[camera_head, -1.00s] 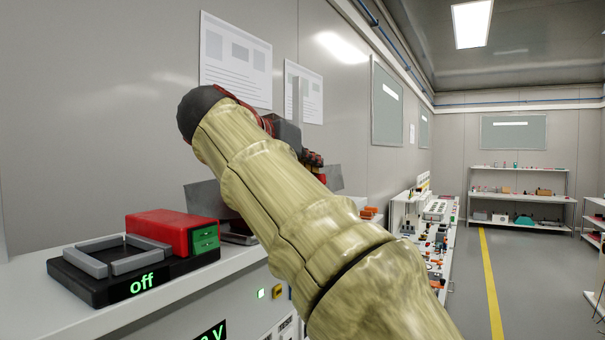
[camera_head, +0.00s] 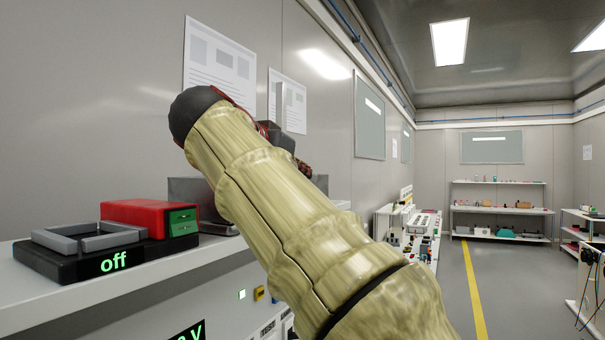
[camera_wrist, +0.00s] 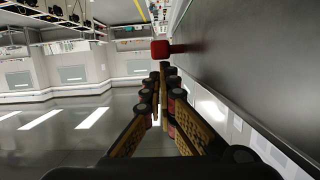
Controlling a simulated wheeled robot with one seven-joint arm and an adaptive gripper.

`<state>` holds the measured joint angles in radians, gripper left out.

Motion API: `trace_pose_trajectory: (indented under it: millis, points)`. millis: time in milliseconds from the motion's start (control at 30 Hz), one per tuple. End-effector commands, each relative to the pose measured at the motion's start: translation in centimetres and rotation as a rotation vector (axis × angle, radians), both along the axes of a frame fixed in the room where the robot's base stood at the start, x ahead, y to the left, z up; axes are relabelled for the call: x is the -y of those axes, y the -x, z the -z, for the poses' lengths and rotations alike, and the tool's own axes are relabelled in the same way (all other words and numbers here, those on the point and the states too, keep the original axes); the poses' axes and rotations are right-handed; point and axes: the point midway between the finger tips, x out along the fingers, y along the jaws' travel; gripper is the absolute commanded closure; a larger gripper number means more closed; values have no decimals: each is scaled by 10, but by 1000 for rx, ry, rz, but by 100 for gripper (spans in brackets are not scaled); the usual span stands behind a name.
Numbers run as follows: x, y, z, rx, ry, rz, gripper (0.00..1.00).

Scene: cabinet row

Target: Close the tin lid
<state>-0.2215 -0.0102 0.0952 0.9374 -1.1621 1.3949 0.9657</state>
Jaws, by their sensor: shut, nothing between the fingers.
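My gripper (camera_wrist: 164,72) shows in the wrist view with its fingertips together and nothing between them. In the head view my arm hides most of it; only a small dark and red part (camera_head: 304,167) shows past the arm. A grey metal panel or box side (camera_head: 188,190) stands on the counter behind my arm; it may belong to the tin, but I cannot tell lid from body. In the wrist view a red knob-like block (camera_wrist: 160,50) sits just beyond the fingertips, beside a broad grey surface (camera_wrist: 235,55). I cannot tell whether they touch.
A red box with a green front (camera_head: 150,216) and a grey square frame (camera_head: 88,238) sit on a black base reading "off" (camera_head: 114,261). The white counter (camera_head: 40,306) runs along the wall. Open floor with a yellow line (camera_head: 474,290) lies to the right.

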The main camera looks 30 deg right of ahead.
Motion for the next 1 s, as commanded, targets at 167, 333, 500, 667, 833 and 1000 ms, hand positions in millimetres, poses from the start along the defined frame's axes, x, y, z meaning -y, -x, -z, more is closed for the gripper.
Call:
trace_pose_trajectory:
  millis: [167,333,500,667,833,1000]
  points:
    - [-23,14,-7,3,-1,-7,100]
    - [-51,32,-15,3,-1,-8,100]
    - [-73,48,-22,2,-1,-6,100]
    - [-87,57,-26,1,-1,-5,100]
    - [-92,62,-28,1,-1,-2,100]
    - [-91,62,-24,-13,2,-9,100]
